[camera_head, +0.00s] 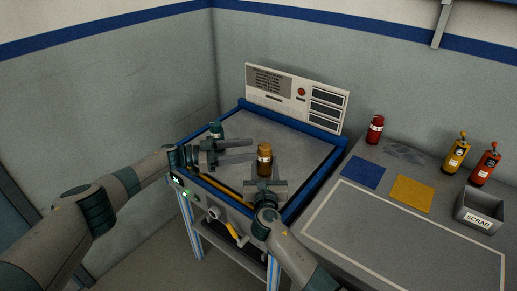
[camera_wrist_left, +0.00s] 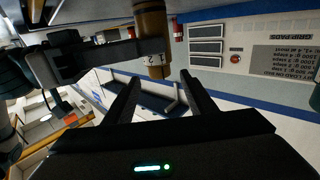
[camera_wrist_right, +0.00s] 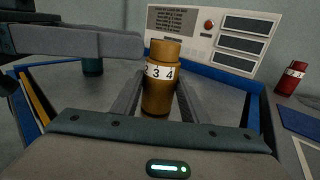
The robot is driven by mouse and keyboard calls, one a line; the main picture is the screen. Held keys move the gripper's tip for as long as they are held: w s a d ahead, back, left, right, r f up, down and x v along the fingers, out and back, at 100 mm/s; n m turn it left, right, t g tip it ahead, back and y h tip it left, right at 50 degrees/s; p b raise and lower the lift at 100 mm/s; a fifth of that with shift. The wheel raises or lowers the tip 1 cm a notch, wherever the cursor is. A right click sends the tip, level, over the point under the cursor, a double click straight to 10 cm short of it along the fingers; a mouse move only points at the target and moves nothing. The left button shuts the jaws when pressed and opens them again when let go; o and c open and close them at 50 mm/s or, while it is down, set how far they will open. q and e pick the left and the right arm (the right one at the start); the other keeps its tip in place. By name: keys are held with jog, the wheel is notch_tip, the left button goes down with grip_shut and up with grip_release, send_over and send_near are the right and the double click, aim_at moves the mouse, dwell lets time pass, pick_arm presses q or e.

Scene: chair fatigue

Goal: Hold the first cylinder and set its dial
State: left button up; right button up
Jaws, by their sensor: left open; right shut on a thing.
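An amber cylinder (camera_head: 264,160) stands upright over the blue-edged bench top. A white number band, its dial (camera_wrist_right: 160,72), shows 2, 3 and 4 in the right wrist view, below the cap. My right gripper (camera_head: 265,184) is shut on the cylinder's lower body, with one finger on each side in the right wrist view. My left gripper (camera_head: 252,150) is open, its fingers pointing at the cylinder from the left. In the left wrist view the cylinder (camera_wrist_left: 152,25) is ahead of the left fingers; whether they touch it I cannot tell.
A teal cylinder (camera_head: 216,130) stands behind my left gripper. A panel with a red button (camera_head: 301,92) backs the bench. On the right table are a red cylinder (camera_head: 374,129), yellow and orange-red bottles (camera_head: 456,153), blue and yellow mats (camera_head: 412,194) and a SCRAP bin (camera_head: 480,221).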

pick_arm(q)
jog(key=shift+s+a, duration=0.15)
jog(key=shift+a, duration=0.6)
pick_arm(e)
jog(key=o, duration=1.4)
jog(key=s, duration=1.2)
jog(key=shift+d, duration=0.2)
pick_arm(q)
jog(key=shift+r, duration=0.1)
